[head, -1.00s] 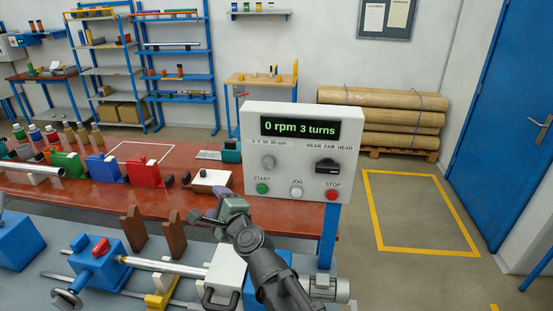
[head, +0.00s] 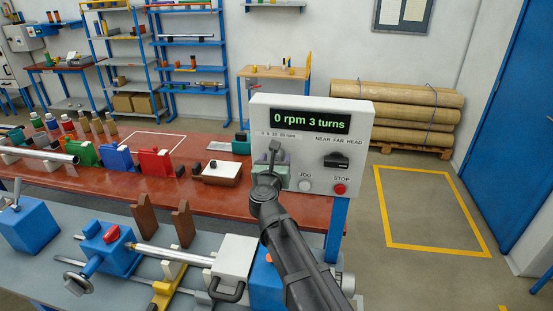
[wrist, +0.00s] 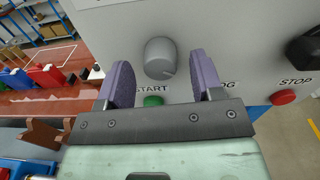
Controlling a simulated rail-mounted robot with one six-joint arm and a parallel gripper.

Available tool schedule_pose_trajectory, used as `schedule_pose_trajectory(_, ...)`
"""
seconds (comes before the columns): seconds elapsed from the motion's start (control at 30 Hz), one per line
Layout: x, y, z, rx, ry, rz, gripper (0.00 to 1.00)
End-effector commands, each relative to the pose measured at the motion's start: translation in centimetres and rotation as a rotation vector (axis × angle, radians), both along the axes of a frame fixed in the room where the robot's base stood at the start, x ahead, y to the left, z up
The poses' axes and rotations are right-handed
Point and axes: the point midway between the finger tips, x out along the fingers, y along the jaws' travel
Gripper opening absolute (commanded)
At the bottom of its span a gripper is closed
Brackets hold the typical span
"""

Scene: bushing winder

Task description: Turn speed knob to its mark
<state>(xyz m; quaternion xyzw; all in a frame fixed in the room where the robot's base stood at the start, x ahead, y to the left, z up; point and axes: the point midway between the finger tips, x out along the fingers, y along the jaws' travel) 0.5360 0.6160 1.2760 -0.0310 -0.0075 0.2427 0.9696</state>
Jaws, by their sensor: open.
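The grey round speed knob (wrist: 160,58) sits on the white control box (head: 260,112), above the green START button (wrist: 153,100). My gripper (wrist: 156,80) is open, its two purple-padded fingers spread in front of the panel. In the wrist view the knob shows between and slightly beyond the fingertips, and no contact shows. In the head view my gripper (head: 273,150) covers the knob and the START button. The display (head: 309,121) reads "0 rpm 3 turns". The scale above the knob is partly hidden and too small to read surely.
To the knob's right are the JOG button (head: 305,186), the red STOP button (head: 340,188) and the black NEAR FAR HEAD selector (head: 337,160). The winder with its metal shaft (head: 175,256) lies below left. A red bench (head: 110,202) with coloured holders stands behind.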

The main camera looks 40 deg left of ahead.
Motion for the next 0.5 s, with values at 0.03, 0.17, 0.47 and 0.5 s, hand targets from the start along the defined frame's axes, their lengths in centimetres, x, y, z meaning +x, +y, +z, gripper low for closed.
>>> schedule_pose_trajectory(0.03, 0.75, 0.46, 0.0, 0.0, 0.0, -0.001, 0.6)
schedule_pose_trajectory(0.17, 1.3, 0.63, 0.0, -0.001, -0.001, -0.001, 0.6)
schedule_pose_trajectory(0.47, 1.21, 0.58, 0.0, -0.001, 0.0, 0.0, 0.39)
schedule_pose_trajectory(0.5, 1.21, 0.58, 0.0, -0.001, 0.0, 0.0, 0.33)
